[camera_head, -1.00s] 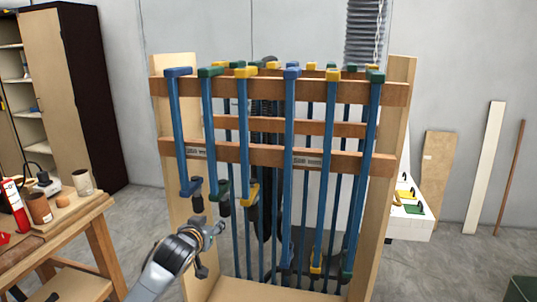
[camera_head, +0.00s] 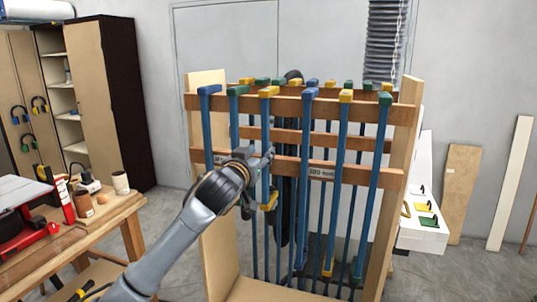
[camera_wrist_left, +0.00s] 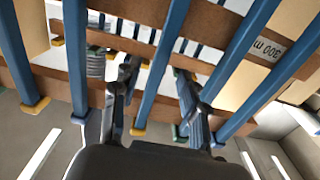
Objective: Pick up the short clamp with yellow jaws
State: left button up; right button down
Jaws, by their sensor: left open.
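The short clamp with yellow jaws (camera_head: 267,125) hangs upright on the wooden rack, its blue bar in front of the slats. Its upper yellow jaw sits above the top rail. Its lower yellow jaw shows below my left gripper (camera_head: 260,158). The gripper is open at the lower front slat, its fingers overlapping the bar in the head view. In the left wrist view, the clamp's blue bar (camera_wrist_left: 153,85) runs between the two spread fingers, with a yellow end below. I cannot tell whether the fingers touch it. My right gripper is not in view.
Short blue-jawed (camera_head: 207,125) and green-jawed (camera_head: 235,110) clamps hang close on the left; the green one is partly behind my arm. Longer clamps (camera_head: 308,150) hang to the right. The wooden rack (camera_head: 405,150) has side boards. A workbench (camera_head: 80,238) stands at left.

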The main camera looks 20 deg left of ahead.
aim_at(264, 147)
pick_arm(q)
jog(key=shift+w+r+p, duration=0.25)
jog(key=shift+w+p, duration=0.25)
jog(key=shift+w, duration=0.1)
jog(key=w+p, duration=0.2)
jog(key=w, duration=0.1)
jog(key=shift+w, duration=0.25)
jog(key=shift+w+d+f, duration=0.1)
jog(key=shift+w+d, duration=0.05)
jog(key=shift+w, duration=0.3)
grip_shut()
